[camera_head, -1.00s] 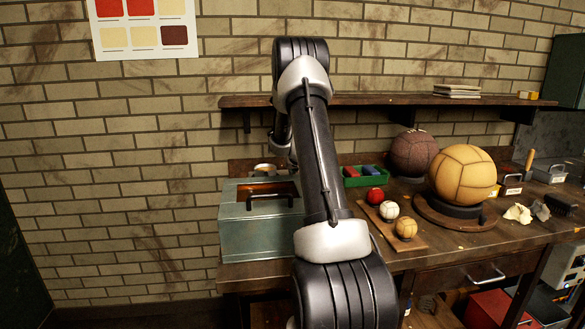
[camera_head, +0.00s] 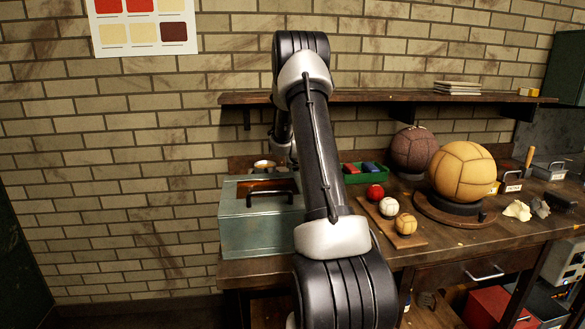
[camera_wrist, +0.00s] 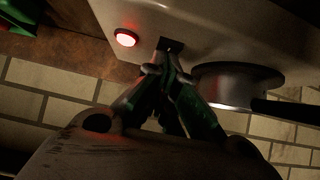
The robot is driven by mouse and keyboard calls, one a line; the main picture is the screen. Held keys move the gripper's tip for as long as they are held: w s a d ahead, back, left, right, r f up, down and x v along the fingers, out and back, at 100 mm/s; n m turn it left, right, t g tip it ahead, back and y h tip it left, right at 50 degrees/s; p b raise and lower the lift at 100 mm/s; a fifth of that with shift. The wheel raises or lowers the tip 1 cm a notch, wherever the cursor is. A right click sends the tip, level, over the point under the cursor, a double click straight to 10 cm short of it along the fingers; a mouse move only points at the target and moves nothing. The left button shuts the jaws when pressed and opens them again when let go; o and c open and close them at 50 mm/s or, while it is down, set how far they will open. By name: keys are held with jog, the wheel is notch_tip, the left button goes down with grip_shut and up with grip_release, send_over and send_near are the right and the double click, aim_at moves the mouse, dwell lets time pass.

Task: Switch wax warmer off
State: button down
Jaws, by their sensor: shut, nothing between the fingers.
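The wax warmer's pale body (camera_wrist: 215,38) fills the upper part of the wrist view. A round red light (camera_wrist: 126,38) on it glows. Beside the light is a small dark switch (camera_wrist: 170,45), partly hidden by my fingertips. My gripper (camera_wrist: 160,72) is shut and empty, its tips at or just short of the switch; I cannot tell whether they touch it. A metal pot (camera_wrist: 237,84) with a dark handle is at the right. In the head view my arm hides my gripper and most of the warmer.
A teal metal box (camera_head: 250,228) stands at the bench's left end, near my arm. To the right are a green tray (camera_head: 366,178), small balls on a board (camera_head: 412,240), and a large yellow ball (camera_head: 462,172). A shelf (camera_head: 390,99) runs above.

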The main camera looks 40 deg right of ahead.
jog(key=shift+s+f, duration=0.1)
jog(key=shift+f, duration=0.05)
jog(key=shift+r, duration=0.3)
notch_tip(320, 180, up, 3)
jog(key=shift+s+r, duration=0.1)
jog(key=v, duration=1)
jog(key=shift+r, duration=0.25)
jog(key=shift+w+r, duration=0.3)
jog(key=shift+w, duration=0.35)
